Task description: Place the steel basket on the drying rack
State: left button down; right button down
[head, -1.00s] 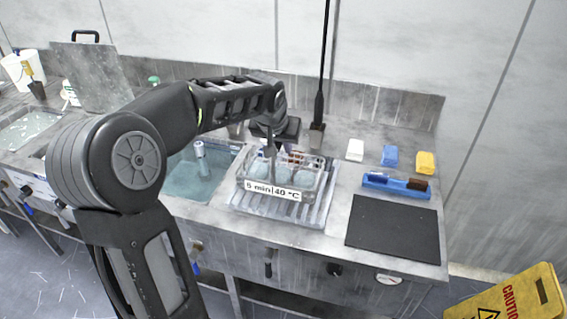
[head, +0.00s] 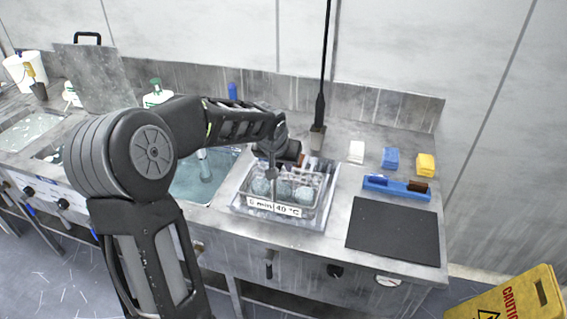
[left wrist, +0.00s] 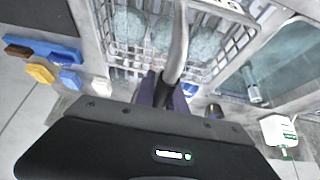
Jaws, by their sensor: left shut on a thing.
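The steel basket (head: 318,192) is a wire basket with several round grey pieces in it and a front label reading "5 min 40 °C". It sits over the ribbed drying rack (head: 236,203) and hides most of it. The basket looks level and at or very near the rack's surface; I cannot tell whether it fully rests there. My left gripper (head: 271,150) is above the basket, shut on its upright handle. In the left wrist view the curved handle (left wrist: 178,45) runs from the jaws (left wrist: 165,92) to the basket (left wrist: 112,45). My right gripper is not in view.
A water-filled sink (head: 195,182) lies left of the rack. A black mat (head: 393,228), a blue tray with brushes (head: 397,190) and white, blue and yellow blocks (head: 390,157) are at right. A thin black upright pole (head: 320,110) stands behind the basket.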

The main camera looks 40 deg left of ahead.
pick_arm(q)
jog(key=c, duration=1.4)
grip_release()
jog(key=shift+f, duration=0.1)
jog(key=shift+o, duration=0.2)
jog(key=shift+r, duration=0.2)
jog(key=b+v, duration=0.1)
jog(key=v, duration=1.1)
jog(key=shift+s+b, duration=0.1)
jog(key=shift+b, duration=0.25)
jog(key=shift+f, duration=0.1)
